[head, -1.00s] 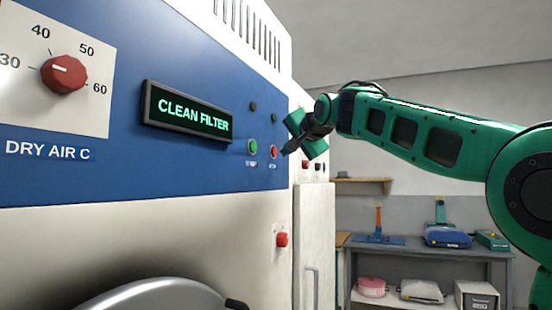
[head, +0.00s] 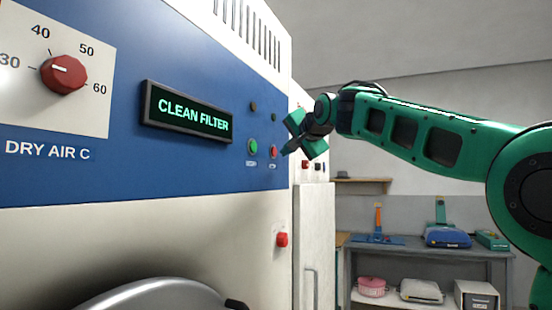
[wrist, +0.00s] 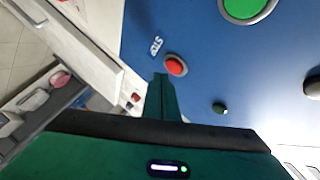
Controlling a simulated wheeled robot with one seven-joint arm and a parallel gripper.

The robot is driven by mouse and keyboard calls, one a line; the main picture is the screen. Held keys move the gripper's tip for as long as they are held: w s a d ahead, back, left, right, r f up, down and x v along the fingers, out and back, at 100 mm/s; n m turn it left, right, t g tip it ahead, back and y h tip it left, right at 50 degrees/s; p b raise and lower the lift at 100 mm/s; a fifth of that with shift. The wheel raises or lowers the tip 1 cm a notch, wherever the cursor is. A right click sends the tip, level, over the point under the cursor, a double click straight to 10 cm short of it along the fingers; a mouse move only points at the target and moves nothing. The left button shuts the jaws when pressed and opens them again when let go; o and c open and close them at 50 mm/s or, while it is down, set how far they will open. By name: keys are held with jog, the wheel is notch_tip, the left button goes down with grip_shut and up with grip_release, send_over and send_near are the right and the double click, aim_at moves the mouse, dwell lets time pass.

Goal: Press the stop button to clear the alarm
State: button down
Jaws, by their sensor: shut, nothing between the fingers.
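The red stop button (head: 273,152) sits on the blue panel of the machine, just right of a green button (head: 253,146). In the wrist view the red button (wrist: 176,66) has a white "STOP" label beside it, and the green button (wrist: 246,8) is at the top edge. The display (head: 187,111) reads "CLEAN FILTER" in green letters. My gripper (head: 285,151) is shut and empty, its tip just right of the stop button. In the wrist view my gripper's tip (wrist: 160,77) appears just below and left of the button; I cannot tell whether they touch.
Two dark lamps (head: 263,112) sit above the buttons. A separate red button (head: 282,240) is lower on the white front. A red dial (head: 64,74) is at the left. A grey bench (head: 415,252) with several items stands behind, at the right. The space before the panel is clear.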

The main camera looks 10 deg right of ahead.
jog(key=shift+w+a, duration=0.1)
jog(key=shift+a, duration=0.05)
jog(key=shift+w+a, duration=0.1)
jog(key=shift+a, duration=0.15)
jog(key=shift+w+a, duration=0.2)
jog(key=shift+a, duration=0.1)
dwell(1.1)
jog(key=shift+s+d, duration=0.45)
jog(key=shift+d, duration=0.15)
jog(key=s+d, duration=0.1)
jog(key=d, duration=0.1)
jog(key=s+d, duration=0.2)
dwell(0.7)
dwell(0.7)
